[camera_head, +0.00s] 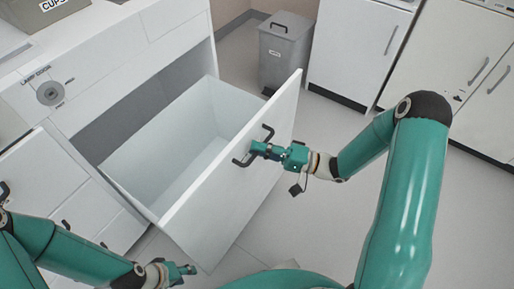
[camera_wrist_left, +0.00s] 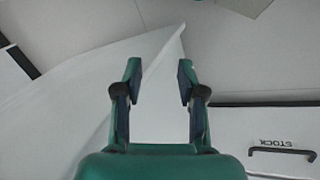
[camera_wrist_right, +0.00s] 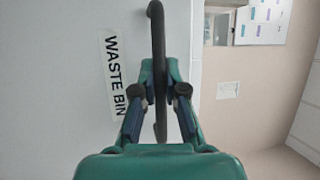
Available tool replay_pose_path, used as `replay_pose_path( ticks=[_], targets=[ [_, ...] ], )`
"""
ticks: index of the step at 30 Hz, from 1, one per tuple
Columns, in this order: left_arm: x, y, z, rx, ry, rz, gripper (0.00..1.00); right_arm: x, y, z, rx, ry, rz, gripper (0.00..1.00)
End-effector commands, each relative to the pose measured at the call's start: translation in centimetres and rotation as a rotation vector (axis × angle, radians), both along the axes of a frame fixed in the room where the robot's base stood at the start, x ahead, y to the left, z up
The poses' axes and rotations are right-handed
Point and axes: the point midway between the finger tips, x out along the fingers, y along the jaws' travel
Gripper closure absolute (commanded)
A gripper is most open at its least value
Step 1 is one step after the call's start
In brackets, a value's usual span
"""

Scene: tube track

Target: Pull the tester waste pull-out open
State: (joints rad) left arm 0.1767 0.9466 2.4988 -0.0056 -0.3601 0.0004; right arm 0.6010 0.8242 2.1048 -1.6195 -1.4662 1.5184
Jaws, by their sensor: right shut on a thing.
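The waste pull-out (camera_head: 239,170) is a large white drawer front with a pale, empty-looking bin inside, and it stands well out from the cabinet. Its dark bar handle (camera_head: 267,133) is on the outer face. My right gripper (camera_head: 256,150) is shut on the handle; in the right wrist view the dark handle (camera_wrist_right: 157,30) runs between its fingers, beside a label reading WASTE BIN (camera_wrist_right: 114,75). My left gripper (camera_head: 188,271) is low at the bottom of the head view. In the left wrist view its fingers (camera_wrist_left: 158,85) are apart with nothing between them.
The white cabinet (camera_head: 130,40) with a round lamp lock knob (camera_head: 50,93) is at the left, with drawers below. A grey lidded bin (camera_head: 284,55) stands behind the pull-out. White cupboards (camera_head: 360,45) line the back right. Grey floor (camera_head: 320,230) is open at the right.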

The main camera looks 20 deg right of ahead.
Motion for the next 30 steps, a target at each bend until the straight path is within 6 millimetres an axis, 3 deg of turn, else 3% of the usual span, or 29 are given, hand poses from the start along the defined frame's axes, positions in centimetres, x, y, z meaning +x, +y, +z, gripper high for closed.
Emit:
replay_pose_path(
  ticks=[1, 2, 6, 20, 30],
  targets=[
    [0.0, 0.0, 0.0, 0.0, 0.0, 0.0, 0.6, 0.4, -0.5, -0.2, -0.007, 0.001, -0.02, 1.0],
    [0.0, 0.0, 0.0, 0.0, 0.0, 0.0, 0.6, 0.4, -0.5, -0.2, -0.007, 0.001, -0.02, 0.86],
    [0.0, 0.0, 0.0, 0.0, 0.0, 0.0, 0.6, 0.4, -0.2, -0.1, -0.005, 0.0, -0.012, 0.63],
    [0.0, 0.0, 0.1, 0.0, 0.0, 0.0, 0.6, -0.2, -0.7, -0.2, -0.002, 0.0, -0.004, 0.63],
    [0.0, 0.0, 0.0, 0.0, 0.0, 0.0, 0.6, -3.5, -5.8, -1.4, -0.003, 0.0, -0.009, 0.63]
  ],
)
